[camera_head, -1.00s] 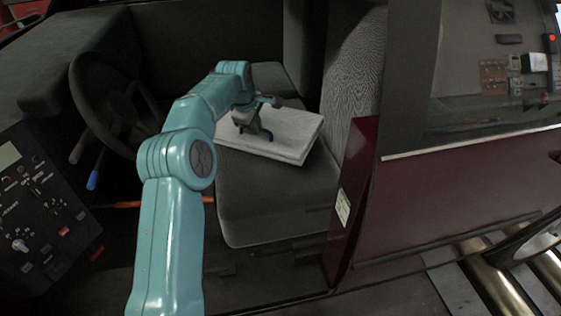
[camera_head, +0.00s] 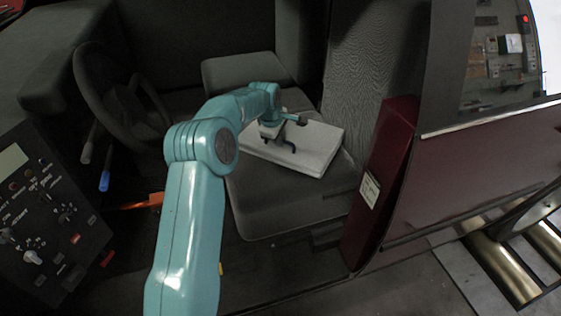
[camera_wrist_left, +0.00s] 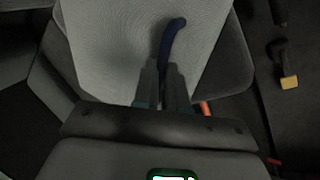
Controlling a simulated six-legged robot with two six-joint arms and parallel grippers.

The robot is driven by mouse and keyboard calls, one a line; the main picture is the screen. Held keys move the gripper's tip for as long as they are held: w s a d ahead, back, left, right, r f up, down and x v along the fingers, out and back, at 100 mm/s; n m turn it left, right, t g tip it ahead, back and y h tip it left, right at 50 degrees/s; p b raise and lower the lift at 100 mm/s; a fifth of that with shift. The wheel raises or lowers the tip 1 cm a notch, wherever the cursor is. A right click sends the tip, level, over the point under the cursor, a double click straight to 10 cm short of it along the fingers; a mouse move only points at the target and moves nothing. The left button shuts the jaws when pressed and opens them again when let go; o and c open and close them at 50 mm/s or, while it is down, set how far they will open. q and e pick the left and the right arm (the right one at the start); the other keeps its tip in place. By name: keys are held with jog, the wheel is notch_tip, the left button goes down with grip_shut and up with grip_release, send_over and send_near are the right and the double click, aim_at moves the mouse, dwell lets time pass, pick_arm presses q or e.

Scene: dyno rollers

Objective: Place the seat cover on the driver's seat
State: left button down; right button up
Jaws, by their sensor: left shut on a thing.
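The seat cover (camera_head: 318,148) is a pale, folded, flat pad. It lies over the dark grey driver's seat (camera_head: 285,205), toward the backrest; I cannot tell whether it rests fully on the cushion. My left gripper (camera_head: 280,152) is over the cover's left part, its dark fingers at the cover. In the left wrist view the cover (camera_wrist_left: 115,45) fills the upper middle, and the fingers (camera_wrist_left: 165,85) are close together at it. A dark blue curved piece (camera_wrist_left: 171,42) shows at the fingertips. The cover's contact with the fingers is partly hidden. My right gripper is not in view.
The steering wheel (camera_head: 110,95) and two levers, one blue-tipped (camera_head: 105,180), stand left of the seat. A control panel (camera_head: 45,205) is at the lower left.

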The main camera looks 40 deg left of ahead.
aim_at(279, 148)
pick_arm(q)
notch_tip(279, 148, down, 5)
jog(key=shift+w+f, duration=0.15)
jog(key=shift+f, duration=0.55)
notch_tip(279, 148, down, 4)
jog(key=shift+r, duration=0.3)
jog(key=shift+b, duration=0.3)
jog(key=c, duration=1.2)
grip_release()
